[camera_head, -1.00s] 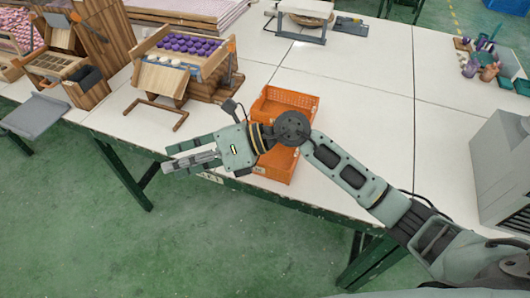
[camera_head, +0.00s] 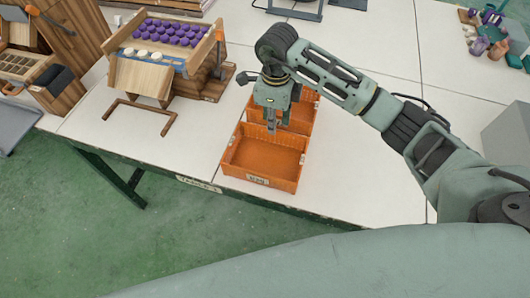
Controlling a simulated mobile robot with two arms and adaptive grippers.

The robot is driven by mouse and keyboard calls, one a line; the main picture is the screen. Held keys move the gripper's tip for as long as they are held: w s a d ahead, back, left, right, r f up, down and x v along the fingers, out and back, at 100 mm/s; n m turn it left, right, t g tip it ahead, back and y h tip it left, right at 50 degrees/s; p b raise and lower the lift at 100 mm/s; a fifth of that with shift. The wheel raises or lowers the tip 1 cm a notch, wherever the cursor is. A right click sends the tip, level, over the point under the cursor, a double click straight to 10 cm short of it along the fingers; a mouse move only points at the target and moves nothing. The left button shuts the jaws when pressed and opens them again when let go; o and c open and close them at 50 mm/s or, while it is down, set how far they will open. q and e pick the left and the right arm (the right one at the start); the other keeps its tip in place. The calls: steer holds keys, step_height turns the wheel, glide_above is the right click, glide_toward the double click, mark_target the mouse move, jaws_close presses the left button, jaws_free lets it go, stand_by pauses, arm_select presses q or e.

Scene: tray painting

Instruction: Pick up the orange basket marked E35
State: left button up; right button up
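Two orange baskets stand one behind the other near the table's front edge. The front basket (camera_head: 232,165) is empty and bears a small pale label on its front wall, too small to read surely. The rear basket (camera_head: 308,101) is partly hidden by my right arm and gripper. My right gripper (camera_head: 272,126) points down over the far part of the front basket, near where the two baskets meet. Its fingers appear nearly edge-on, so I cannot tell their opening or whether they touch a wall. My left gripper is out of view.
A wooden stand (camera_head: 140,78) with purple and white round pieces is to the left, with a brown bracket (camera_head: 139,113) before it. A grey box (camera_head: 508,135) is at the right. White table (camera_head: 350,165) is bare right of the baskets.

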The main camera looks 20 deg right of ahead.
step_height(320, 180, down, 2)
steer(key=shift+s+f+p, duration=0.1)
steer(key=shift+p, duration=0.45)
steer(key=shift+f, duration=0.85)
steer(key=shift+w+f, duration=0.25)
steer(key=shift+f, duration=0.5)
steer(key=c, duration=0.4)
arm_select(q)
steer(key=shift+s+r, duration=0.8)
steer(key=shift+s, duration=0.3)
arm_select(e)
jaws_close()
